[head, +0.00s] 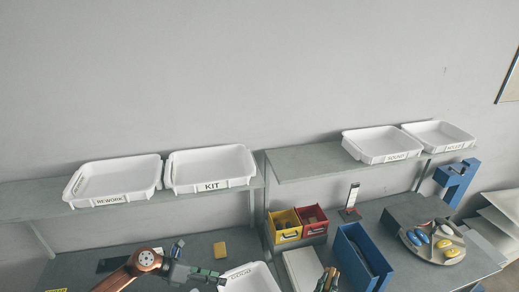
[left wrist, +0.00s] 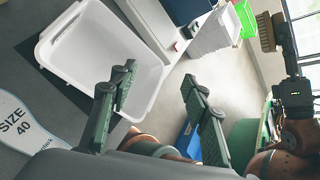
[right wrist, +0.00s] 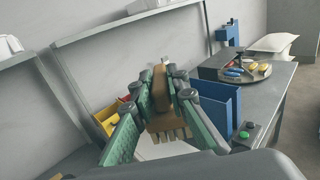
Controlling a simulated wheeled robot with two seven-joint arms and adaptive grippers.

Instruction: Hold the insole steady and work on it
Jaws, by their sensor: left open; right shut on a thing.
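A pale, insole-shaped piece marked SIZE 40 (left wrist: 22,122) lies on the dark grey table at the left edge of the left wrist view, partly cut off. I cannot tell whether it is an insole or a printed outline. My left gripper (head: 190,262) is open and empty over the table; its spread fingers also show in the left wrist view (left wrist: 158,82), beside a white tray. My right gripper (right wrist: 162,88) is shut on a brown brush (right wrist: 161,110) with pale bristles, held up above the table. The brush also shows in the left wrist view (left wrist: 266,32).
A white tray (left wrist: 75,42) stands on the table. Yellow (head: 284,232) and red (head: 312,222) bins and a blue holder (head: 350,262) stand near the right gripper. A round carousel (head: 449,257) carries several blue and yellow pieces. Labelled trays, such as KIT (head: 210,186), line the shelves.

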